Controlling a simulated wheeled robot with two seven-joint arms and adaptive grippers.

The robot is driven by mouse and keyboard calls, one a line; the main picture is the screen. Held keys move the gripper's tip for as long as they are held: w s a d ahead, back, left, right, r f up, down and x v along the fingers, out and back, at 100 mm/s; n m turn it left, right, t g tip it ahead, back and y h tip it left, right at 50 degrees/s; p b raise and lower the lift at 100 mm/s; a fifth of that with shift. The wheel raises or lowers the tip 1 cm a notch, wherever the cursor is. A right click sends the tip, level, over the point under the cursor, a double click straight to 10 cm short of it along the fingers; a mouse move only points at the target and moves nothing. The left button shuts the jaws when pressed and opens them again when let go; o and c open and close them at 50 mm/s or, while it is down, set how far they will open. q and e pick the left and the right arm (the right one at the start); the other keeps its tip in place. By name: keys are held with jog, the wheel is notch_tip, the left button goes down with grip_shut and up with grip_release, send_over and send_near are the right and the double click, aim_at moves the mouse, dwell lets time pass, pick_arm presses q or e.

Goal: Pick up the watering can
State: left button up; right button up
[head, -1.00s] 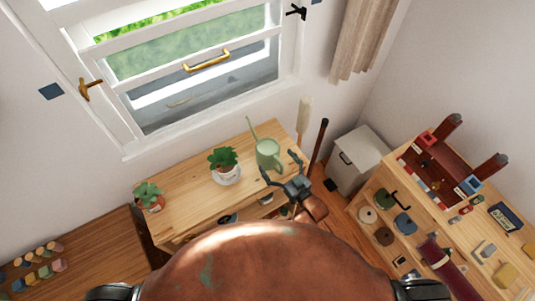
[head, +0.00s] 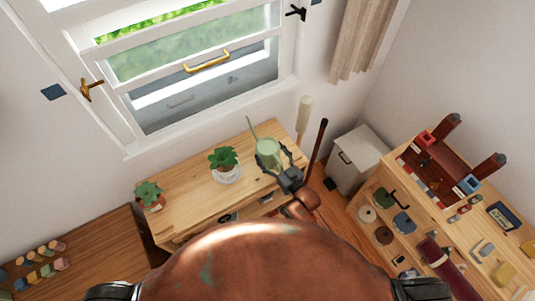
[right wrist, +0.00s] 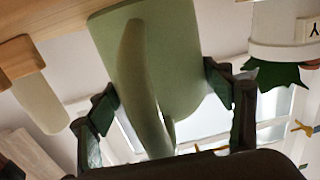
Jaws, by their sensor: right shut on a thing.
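The pale green watering can (head: 267,150) stands on the wooden table (head: 190,194) below the window, its thin spout pointing up and to the left. My right gripper (head: 279,167) is at the can's near right side, shut on it. In the right wrist view the can (right wrist: 185,50) fills the middle, with its curved handle toward the camera. The fingers of the right gripper (right wrist: 165,105) lie on either side of the can. The can's base appears at or very near the tabletop. My left gripper is not in view.
A white-potted plant (head: 225,166) stands just left of the can, and another potted plant (head: 150,195) is farther left. A grey bin (head: 355,160) and a shelf unit (head: 440,190) stand to the right. The open window (head: 200,60) is behind the table.

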jog(key=c, duration=1.2)
jog(key=shift+w+r, duration=0.1)
jog(key=shift+r, duration=0.2)
jog(key=shift+c, duration=0.6)
